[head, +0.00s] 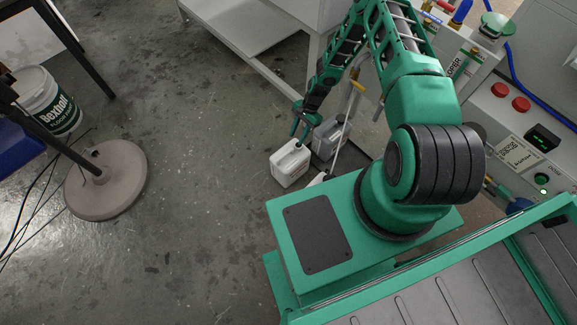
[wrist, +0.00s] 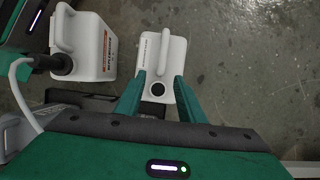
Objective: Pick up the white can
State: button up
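The white can (head: 288,168) stands on the concrete floor beside my base in the head view. My gripper (wrist: 160,78) is open, with one green finger on each side of the can's cap end. Whether the fingers touch it is unclear. In the head view my gripper (head: 301,128) points down just above the can.
A metal table (head: 245,35) stands behind. A white bucket (head: 48,105) and round stand base (head: 110,185) are left. Floor between is clear.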

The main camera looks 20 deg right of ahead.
aim_at(290, 149)
jog(key=x, duration=0.5)
jog(key=shift+a, duration=0.1)
jog(key=shift+a+x, duration=0.1)
jog(key=shift+x, duration=1.25)
jog(key=shift+a+x, duration=0.15)
jog(key=shift+x, duration=1.15)
jog(key=shift+r, duration=0.1)
grip_shut()
